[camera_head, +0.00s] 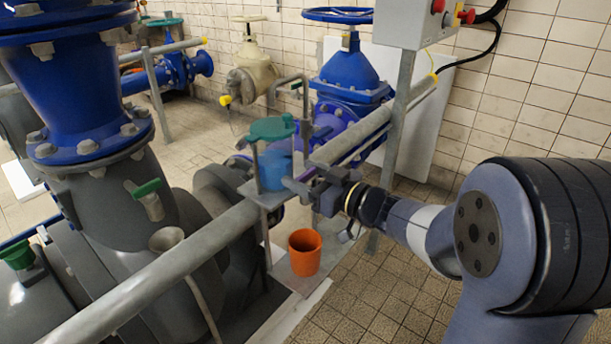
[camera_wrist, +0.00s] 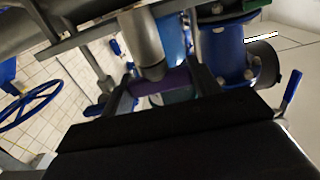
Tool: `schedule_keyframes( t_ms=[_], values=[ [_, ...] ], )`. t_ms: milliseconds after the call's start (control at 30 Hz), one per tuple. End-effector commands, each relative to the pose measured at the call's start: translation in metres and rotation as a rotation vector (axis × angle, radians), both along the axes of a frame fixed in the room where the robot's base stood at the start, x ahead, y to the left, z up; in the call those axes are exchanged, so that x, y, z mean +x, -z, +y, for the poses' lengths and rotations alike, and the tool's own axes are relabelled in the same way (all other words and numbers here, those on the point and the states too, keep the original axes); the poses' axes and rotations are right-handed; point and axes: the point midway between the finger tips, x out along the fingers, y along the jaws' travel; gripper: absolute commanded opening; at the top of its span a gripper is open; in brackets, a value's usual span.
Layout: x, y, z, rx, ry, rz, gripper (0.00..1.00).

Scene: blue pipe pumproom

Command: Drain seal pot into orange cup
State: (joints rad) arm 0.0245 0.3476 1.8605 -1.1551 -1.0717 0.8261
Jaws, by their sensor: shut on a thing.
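The seal pot (camera_head: 274,172) is a blue, see-through pot under a green lid (camera_head: 270,129), on a small bracket by the long grey pipe. My gripper (camera_head: 308,189) reaches in from the right, just right of the pot. It is shut on a purple handle at the pot's side, which shows between the fingers in the wrist view (camera_wrist: 165,86). The fingers hide much of this handle. The orange cup (camera_head: 304,253) stands upright on a plate below my gripper, to its lower left. Its inside is partly seen, and I cannot tell whether it holds liquid.
A long grey pipe (camera_head: 150,285) runs diagonally past the pot. A grey rail (camera_head: 352,138) and a post (camera_head: 401,100) stand close behind my gripper. A blue valve (camera_head: 350,75) with a handwheel is behind. Tiled floor (camera_head: 370,300) is open at front right of the cup.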

Motion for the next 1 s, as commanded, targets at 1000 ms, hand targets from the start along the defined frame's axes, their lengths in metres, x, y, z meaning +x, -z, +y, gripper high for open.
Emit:
schedule_keyframes(
  t_ms=[1000],
  values=[
    [0.0017, -0.0058, -0.0001, -0.001, -0.5, -0.001, 0.35]
  ],
)
